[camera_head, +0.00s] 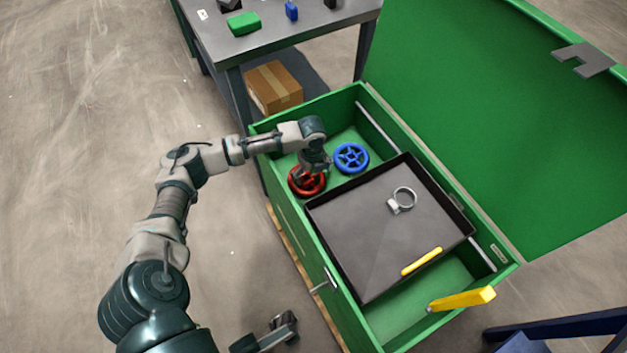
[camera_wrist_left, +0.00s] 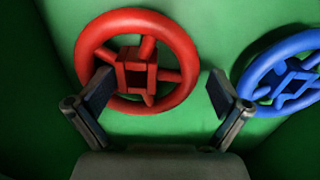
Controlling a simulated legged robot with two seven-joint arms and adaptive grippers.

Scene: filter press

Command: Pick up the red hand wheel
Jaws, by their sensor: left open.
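The red hand wheel (camera_head: 308,188) lies on the green floor of the open crate, near its left corner. In the left wrist view the red hand wheel (camera_wrist_left: 137,72) shows its round rim, spokes and a square raised hub. My left gripper (camera_head: 313,167) is over the wheel and hides part of it in the head view. In the left wrist view my left gripper (camera_wrist_left: 159,82) is open, with its fingers apart on either side of the hub in the picture. Nothing is held. My right gripper (camera_head: 284,328) seems to show low in the head view, its jaws unclear.
A blue hand wheel (camera_head: 351,158) lies close to the right of the red one. A dark tray (camera_head: 365,225) holds a ring clamp (camera_head: 403,199) and a yellow bar (camera_head: 422,261). The green crate walls (camera_head: 290,225) stand around. A grey table (camera_head: 290,30) is behind.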

